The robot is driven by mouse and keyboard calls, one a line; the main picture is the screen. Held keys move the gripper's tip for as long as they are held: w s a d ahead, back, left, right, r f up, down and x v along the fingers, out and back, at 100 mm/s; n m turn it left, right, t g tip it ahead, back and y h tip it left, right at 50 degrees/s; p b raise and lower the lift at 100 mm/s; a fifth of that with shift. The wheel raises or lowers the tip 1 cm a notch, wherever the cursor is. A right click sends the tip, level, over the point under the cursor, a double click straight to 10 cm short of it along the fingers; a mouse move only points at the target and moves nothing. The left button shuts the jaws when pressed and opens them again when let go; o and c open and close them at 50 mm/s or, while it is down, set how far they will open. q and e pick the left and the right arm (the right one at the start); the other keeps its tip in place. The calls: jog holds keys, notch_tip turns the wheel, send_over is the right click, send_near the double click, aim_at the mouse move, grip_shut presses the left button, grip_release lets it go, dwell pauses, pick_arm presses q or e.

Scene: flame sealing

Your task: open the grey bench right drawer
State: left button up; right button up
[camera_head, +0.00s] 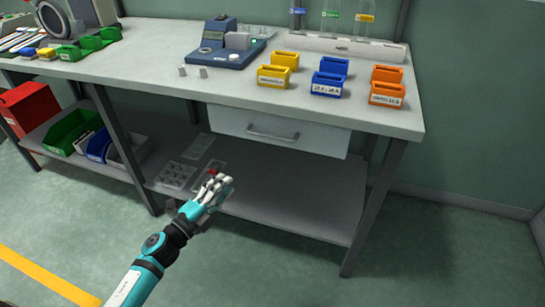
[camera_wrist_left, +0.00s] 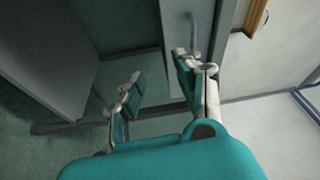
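The grey bench (camera_head: 400,119) has a white right drawer (camera_head: 318,142) under its top, which looks shut, with a horizontal bar handle (camera_head: 272,136). My left gripper (camera_head: 215,184) is below and to the left of the handle, in front of the lower shelf, and apart from the drawer. In the left wrist view my left gripper (camera_wrist_left: 160,88) has its two fingers spread with nothing between them. The handle (camera_wrist_left: 193,36) shows there beyond the finger on the right. My right gripper is not in view.
Yellow (camera_head: 273,77), blue (camera_head: 326,86) and orange (camera_head: 386,95) bins stand on the bench above the drawer. The floor in front is clear.

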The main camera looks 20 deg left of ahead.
aim_at(271, 137)
pick_arm(q)
notch_tip(271, 137, up, 5)
jog(key=d+m+h, duration=0.2)
jog(key=m, duration=0.2)
jog(key=x, duration=1.6)
jog(key=shift+w+d+r, duration=0.2)
jog(key=shift+w+r, duration=0.1)
jog(key=shift+r, duration=0.05)
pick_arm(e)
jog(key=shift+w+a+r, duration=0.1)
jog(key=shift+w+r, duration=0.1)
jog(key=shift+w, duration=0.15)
pick_arm(q)
grip_shut()
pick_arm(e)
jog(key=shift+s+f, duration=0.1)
